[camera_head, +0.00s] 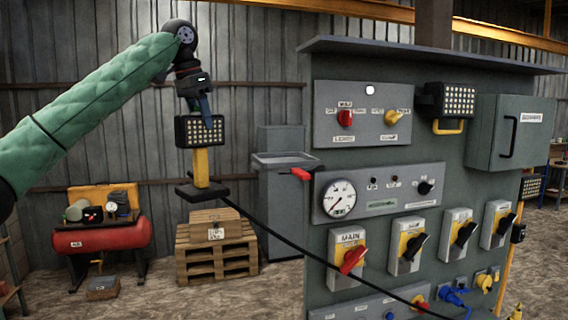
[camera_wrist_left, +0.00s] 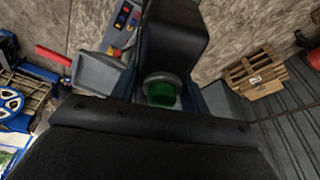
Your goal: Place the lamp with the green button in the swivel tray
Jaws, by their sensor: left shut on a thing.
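The lamp (camera_head: 201,160) has a black LED head, a yellow post and a dark flat base. My left gripper (camera_head: 205,112) is shut on it at the top of its head and holds it roughly upright in the air. The green button (camera_wrist_left: 161,94) shows between the jaws in the wrist view; it is hidden in the head view. The swivel tray (camera_head: 285,163) is a shallow grey tray with a red handle (camera_head: 301,174), to the right of the lamp and apart from it. My right gripper is not in view.
A black cable (camera_head: 290,244) runs from the lamp base toward the lower right. The control cabinet (camera_head: 470,175) fills the right, with another lamp (camera_head: 450,100) on its face. A wooden pallet stack (camera_head: 216,255) and a red compressor (camera_head: 102,237) stand behind.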

